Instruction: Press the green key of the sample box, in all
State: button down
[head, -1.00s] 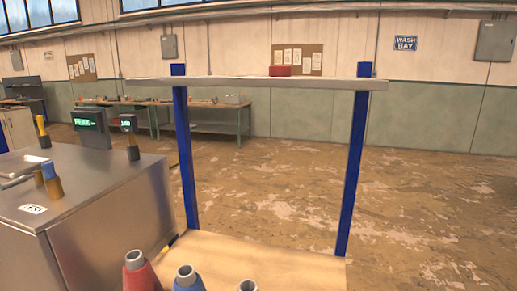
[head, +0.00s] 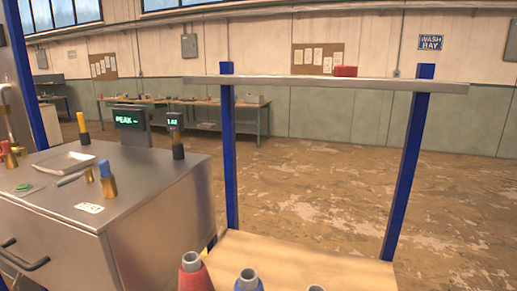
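A steel box (head: 150,225) with a flat top stands at the left, and a small round green key (head: 24,187) shows on its top near the left edge of the picture. I take this to be the sample box, though no such name is readable. A white label (head: 89,208) lies on its top near the front edge. My gripper is not in view.
Valves with yellow (head: 82,127), blue (head: 106,177) and black parts, a tray (head: 66,162) and green-lit displays (head: 130,122) are on or behind the box. A blue-posted frame (head: 405,160) with a wooden board (head: 300,262) stands right, bearing red (head: 194,274) and blue cones. Floor beyond is clear.

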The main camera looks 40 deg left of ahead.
aim_at(24, 186)
jog(key=k+j, duration=0.15)
jog(key=j, duration=0.35)
jog(key=k+j, duration=0.15)
jog(key=j, duration=0.3)
jog(key=k+j, duration=0.2)
jog(key=j, duration=0.3)
jog(key=k+j, duration=0.15)
jog(key=j, duration=0.3)
jog(key=k+j, duration=0.15)
jog(key=j, duration=0.35)
jog(key=k+j, duration=0.15)
jog(key=j, duration=0.3)
jog(key=k+j, duration=0.15)
jog(key=j, duration=0.35)
jog(key=k+j, duration=0.2)
jog(key=j, duration=0.3)
